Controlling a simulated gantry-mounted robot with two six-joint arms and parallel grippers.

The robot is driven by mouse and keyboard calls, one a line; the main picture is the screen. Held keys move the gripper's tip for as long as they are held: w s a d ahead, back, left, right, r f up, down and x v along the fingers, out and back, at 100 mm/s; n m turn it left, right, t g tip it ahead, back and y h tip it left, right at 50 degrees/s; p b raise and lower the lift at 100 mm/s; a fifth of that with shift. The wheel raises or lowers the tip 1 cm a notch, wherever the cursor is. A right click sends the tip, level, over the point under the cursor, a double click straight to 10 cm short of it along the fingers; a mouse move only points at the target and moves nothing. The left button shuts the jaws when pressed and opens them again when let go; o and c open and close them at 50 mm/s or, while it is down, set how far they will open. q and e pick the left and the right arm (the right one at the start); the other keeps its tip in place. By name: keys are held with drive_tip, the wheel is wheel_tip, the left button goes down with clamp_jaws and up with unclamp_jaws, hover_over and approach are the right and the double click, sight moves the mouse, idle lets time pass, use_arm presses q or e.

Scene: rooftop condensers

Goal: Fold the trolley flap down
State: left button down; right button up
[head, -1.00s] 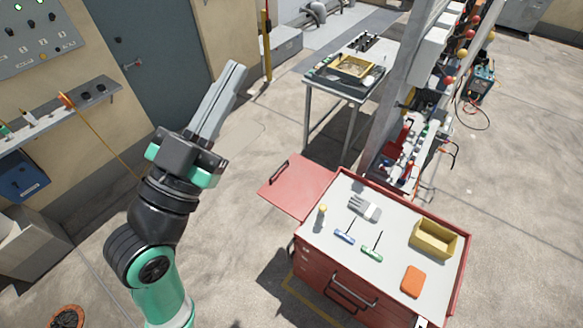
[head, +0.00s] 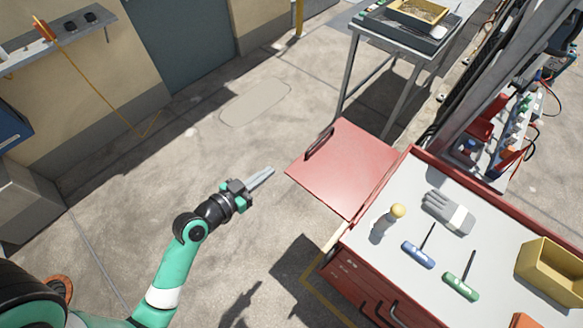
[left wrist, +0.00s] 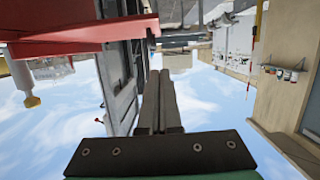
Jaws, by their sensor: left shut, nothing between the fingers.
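The trolley flap (head: 345,168) is a flat red panel with a dark bar handle (head: 320,142) near its outer edge. It sticks out from the left side of the red trolley (head: 350,283) and looks about level with the trolley top. My left gripper (head: 271,171) is shut and empty, just left of the flap's near outer corner in the head view, with a small gap in the picture. In the left wrist view, which looks upside down, the closed fingers (left wrist: 158,76) point up beside the red flap (left wrist: 90,32). My right gripper is not in view.
On the trolley top lie a yellow-knobbed tool (head: 397,211), a grey glove (head: 448,212), blue (head: 418,254) and green (head: 461,287) T-handled tools and a yellow bin (head: 551,272). A metal table (head: 398,42) stands behind the flap. The floor left of the flap is clear.

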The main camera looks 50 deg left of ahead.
use_arm(q)
drive_tip(key=b+x, duration=0.1)
drive_tip(key=x, duration=0.9)
drive_tip(key=shift+w+a+r+b, duration=0.1)
drive_tip(key=shift+w+a+b, duration=0.05)
drive_tip(key=shift+b, duration=0.25)
wheel_tip(320, 180, down, 3)
drive_tip(key=shift+b, duration=0.8)
drive_tip(key=shift+f, duration=0.45)
